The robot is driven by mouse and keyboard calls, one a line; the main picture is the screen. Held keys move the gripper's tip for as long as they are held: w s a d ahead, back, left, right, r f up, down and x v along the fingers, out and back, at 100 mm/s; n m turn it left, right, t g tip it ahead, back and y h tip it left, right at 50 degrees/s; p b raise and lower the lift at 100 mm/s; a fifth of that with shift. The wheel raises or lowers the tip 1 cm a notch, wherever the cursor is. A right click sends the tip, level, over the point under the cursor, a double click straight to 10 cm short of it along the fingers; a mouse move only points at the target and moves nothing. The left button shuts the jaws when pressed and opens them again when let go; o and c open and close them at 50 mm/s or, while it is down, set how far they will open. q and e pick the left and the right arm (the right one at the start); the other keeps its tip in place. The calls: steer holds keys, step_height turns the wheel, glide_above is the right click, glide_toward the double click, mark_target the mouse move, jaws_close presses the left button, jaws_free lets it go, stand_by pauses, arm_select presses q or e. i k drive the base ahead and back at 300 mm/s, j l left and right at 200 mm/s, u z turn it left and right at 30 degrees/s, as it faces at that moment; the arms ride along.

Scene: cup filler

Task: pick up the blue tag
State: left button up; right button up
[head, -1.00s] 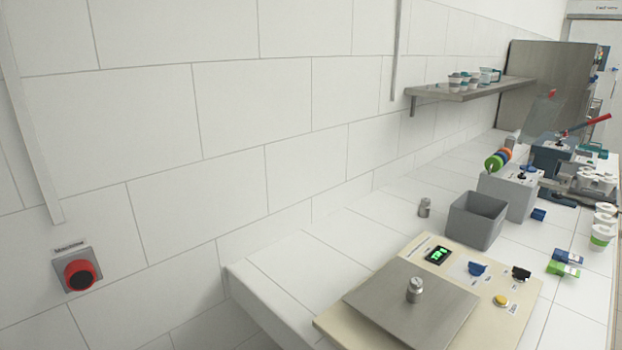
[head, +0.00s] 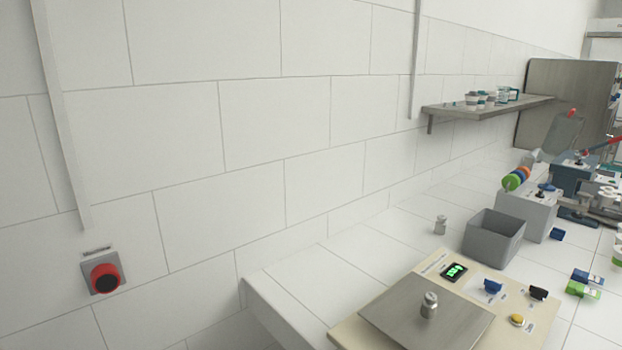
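Several blue things show, and I cannot tell for sure which is the blue tag. A small blue piece (head: 557,234) lies on the counter right of the grey bin. A blue-and-white piece (head: 587,276) lies at the right, beside a green-and-white one (head: 583,291). A blue knob-like part (head: 492,286) sits on the scale's panel. Neither of my grippers is in view.
A scale with a steel plate (head: 400,318) carries a metal weight (head: 429,305); another weight (head: 440,225) stands behind. A grey open bin (head: 493,237) stands right of it. A wall shelf (head: 489,105) holds cups.

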mark_target(578, 275)
steer(key=i+z, duration=0.15)
steer(key=z, duration=0.25)
steer(key=i+j+z, duration=0.15)
steer(key=z, duration=0.2)
steer(key=i+j+z, duration=0.1)
steer(key=z, duration=0.3)
